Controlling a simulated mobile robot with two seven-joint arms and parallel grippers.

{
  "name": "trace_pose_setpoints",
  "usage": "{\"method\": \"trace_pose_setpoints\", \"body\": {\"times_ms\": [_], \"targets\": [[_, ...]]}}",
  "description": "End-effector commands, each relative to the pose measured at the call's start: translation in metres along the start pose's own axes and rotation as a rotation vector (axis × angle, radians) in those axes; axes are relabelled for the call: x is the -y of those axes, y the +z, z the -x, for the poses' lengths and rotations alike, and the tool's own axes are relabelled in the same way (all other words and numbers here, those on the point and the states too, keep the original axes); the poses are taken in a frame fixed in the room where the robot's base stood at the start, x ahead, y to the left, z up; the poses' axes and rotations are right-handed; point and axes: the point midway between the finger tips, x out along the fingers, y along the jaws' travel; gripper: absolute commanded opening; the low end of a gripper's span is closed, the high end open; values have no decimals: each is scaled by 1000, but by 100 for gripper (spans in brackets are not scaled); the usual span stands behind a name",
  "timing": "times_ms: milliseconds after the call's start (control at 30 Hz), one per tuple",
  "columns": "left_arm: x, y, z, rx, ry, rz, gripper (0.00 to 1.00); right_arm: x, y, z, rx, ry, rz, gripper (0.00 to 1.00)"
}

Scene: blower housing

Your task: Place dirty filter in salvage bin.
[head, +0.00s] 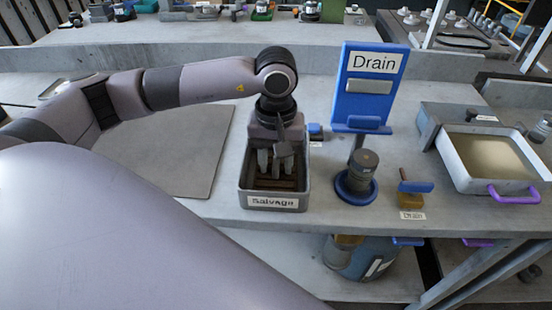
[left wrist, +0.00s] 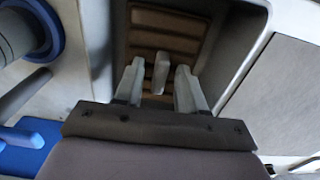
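The salvage bin (head: 273,201), a grey open box labelled "Salvage", stands on the bench at the middle of the head view. Its wall also shows in the left wrist view (left wrist: 236,50). My left gripper (head: 272,160) points down into the bin. In the left wrist view its pale fingers (left wrist: 160,88) are spread apart, with no filter between them. A brown ribbed panel (left wrist: 165,45) lies in the bin below the fingers. It looks like the dirty filter, but the fingers hide part of it. My right gripper is not in view.
A blue "Drain" stand (head: 365,108) and a dark cylinder on a blue round base (head: 356,187) stand right of the bin. A metal tray with a purple handle (head: 515,193) is at far right. A flat grey mat (head: 170,150) lies left of the bin.

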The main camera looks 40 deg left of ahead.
Motion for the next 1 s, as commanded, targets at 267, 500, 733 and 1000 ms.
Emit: {"method": "trace_pose_setpoints", "body": {"times_ms": [267, 500, 733, 1000], "targets": [[0, 0, 5, 0, 0, 0, 40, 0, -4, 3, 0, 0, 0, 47], [-1, -1, 47, -5, 5, -1, 40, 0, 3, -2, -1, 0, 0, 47], [-1, -1, 95, -4, 3, -1, 40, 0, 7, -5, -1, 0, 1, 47], [0, 0, 122, 0, 1, 0, 40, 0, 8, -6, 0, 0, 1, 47]]}}
